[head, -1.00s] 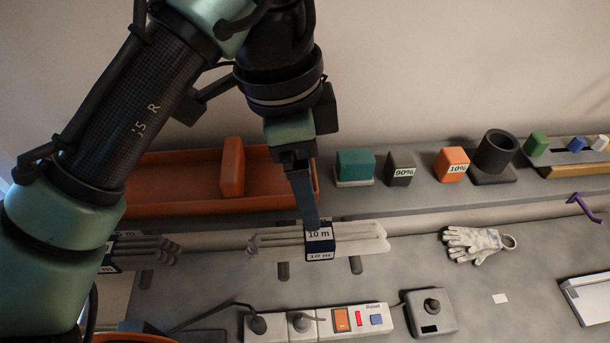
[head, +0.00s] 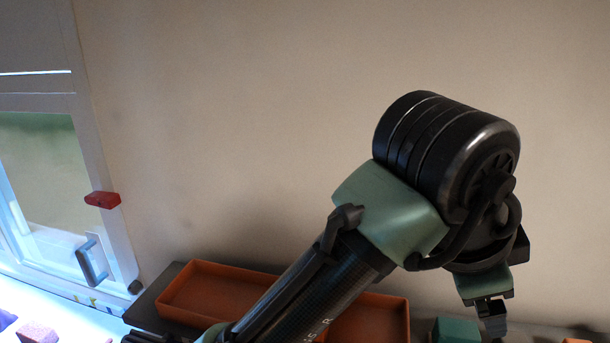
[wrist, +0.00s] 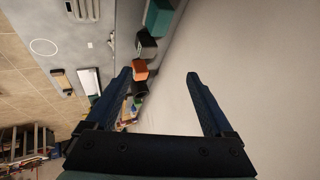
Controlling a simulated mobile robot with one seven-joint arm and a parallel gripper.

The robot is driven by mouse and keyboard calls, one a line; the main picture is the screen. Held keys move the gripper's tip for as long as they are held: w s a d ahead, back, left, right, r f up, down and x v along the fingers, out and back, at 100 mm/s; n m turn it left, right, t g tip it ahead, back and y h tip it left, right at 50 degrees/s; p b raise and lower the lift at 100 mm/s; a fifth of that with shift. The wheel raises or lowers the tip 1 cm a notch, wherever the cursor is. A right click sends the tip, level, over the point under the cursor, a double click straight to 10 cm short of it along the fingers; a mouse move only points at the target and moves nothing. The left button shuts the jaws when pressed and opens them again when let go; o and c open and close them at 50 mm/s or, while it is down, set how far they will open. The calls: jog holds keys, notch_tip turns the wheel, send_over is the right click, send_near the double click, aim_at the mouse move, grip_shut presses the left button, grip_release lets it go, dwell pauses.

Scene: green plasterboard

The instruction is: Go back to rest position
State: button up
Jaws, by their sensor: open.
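My gripper (wrist: 164,88) shows in the wrist view with its two dark fingers spread apart and nothing between them. In the head view my arm reaches up to the right, and the top of my gripper (head: 491,312) hangs at the bottom right; its fingertips are cut off by the frame edge. A teal block (head: 455,330) stands just left of it, apparently on the shelf.
An orange tray (head: 215,290) lies on the shelf behind my arm, partly hidden by it. The plain wall (head: 250,120) above is clear. The wrist view shows the grey bench (wrist: 70,15) and tiled floor (wrist: 25,90).

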jog(key=w+d+r+n+t+h+b, duration=0.1)
jog(key=w+r+n+t+h, duration=0.15)
jog(key=r+t, duration=0.35)
jog(key=w+r+n+t+h+b, duration=0.1)
jog(key=r+n+t+h+b, duration=0.2)
jog(key=r, duration=0.4)
jog(key=s+a+r+n+t+y, duration=0.2)
jog(key=a+n+t+y, duration=0.2)
jog(key=a, duration=0.3)
jog(key=s+a+r+n+t+y+b, duration=0.1)
jog(key=s+a+r+n+t+y, duration=0.2)
jog(key=a, duration=0.4)
jog(key=s+a+r+n+t+y, duration=0.2)
jog(key=s+a+n+t+y, duration=0.1)
jog(key=a+n+t+y, duration=0.2)
jog(key=a+n+t, duration=0.1)
jog(key=n+t, duration=0.1)
jog(key=shift+a+r+t+b, duration=0.25)
jog(key=shift+a+t+b, duration=0.05)
jog(key=shift+a, duration=0.1)
jog(key=shift+w, duration=0.1)
